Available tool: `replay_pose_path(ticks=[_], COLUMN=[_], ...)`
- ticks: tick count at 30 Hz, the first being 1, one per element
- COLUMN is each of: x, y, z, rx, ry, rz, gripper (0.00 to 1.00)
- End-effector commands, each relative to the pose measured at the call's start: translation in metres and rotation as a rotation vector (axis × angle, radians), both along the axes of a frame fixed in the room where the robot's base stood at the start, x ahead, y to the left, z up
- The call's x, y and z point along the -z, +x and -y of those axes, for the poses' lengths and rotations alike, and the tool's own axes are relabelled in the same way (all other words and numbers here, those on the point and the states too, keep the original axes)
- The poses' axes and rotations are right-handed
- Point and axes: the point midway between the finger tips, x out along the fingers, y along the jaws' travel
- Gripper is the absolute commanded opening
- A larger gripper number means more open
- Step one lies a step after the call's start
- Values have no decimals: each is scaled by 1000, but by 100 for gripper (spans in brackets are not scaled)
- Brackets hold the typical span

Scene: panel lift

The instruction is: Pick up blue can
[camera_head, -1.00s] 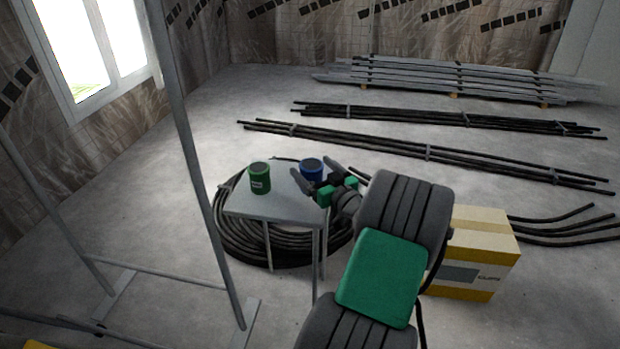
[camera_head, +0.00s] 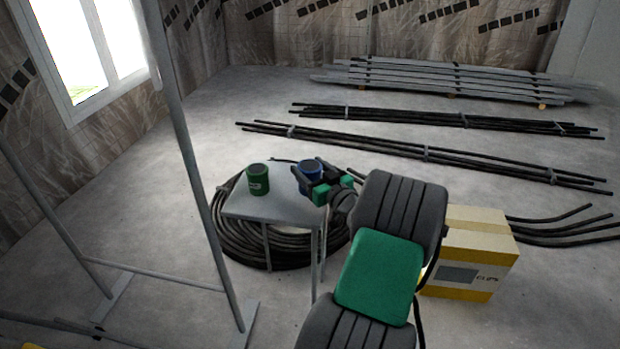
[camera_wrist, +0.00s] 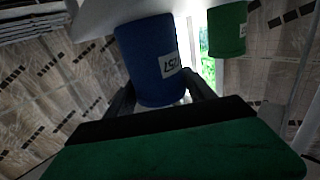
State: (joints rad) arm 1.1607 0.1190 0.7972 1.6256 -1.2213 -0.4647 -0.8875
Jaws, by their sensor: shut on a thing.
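The blue can (camera_head: 311,171) stands on the right part of a small grey table (camera_head: 262,207). My gripper (camera_head: 307,176) has its fingers shut around the can's sides. In the wrist view the blue can (camera_wrist: 150,62) with a white label sits between the two dark fingers (camera_wrist: 160,98). That view appears upside down, with the table top at the upper edge. I cannot tell any gap between the can and the table.
A green can (camera_head: 258,179) stands on the table to the left of the blue can. A coil of black hose (camera_head: 238,243) lies around the table legs. A yellow and white box (camera_head: 478,255) stands at right. A metal frame (camera_head: 190,160) rises at left.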

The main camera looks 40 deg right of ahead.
Motion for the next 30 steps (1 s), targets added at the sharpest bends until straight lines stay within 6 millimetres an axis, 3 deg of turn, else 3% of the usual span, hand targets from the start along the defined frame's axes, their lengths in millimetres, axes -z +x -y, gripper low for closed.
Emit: replay_pose_path(ticks=[9,19,24,26,30], x=[-1,-10,-39,-50,-92], y=[0,0,0,-11,-42], z=[0,0,1,-2,-14], rx=[0,0,-1,3,5], ry=[0,-2,-5,-3,-8], rz=[1,2,3,2,3], gripper=[8,8,8,8,8])
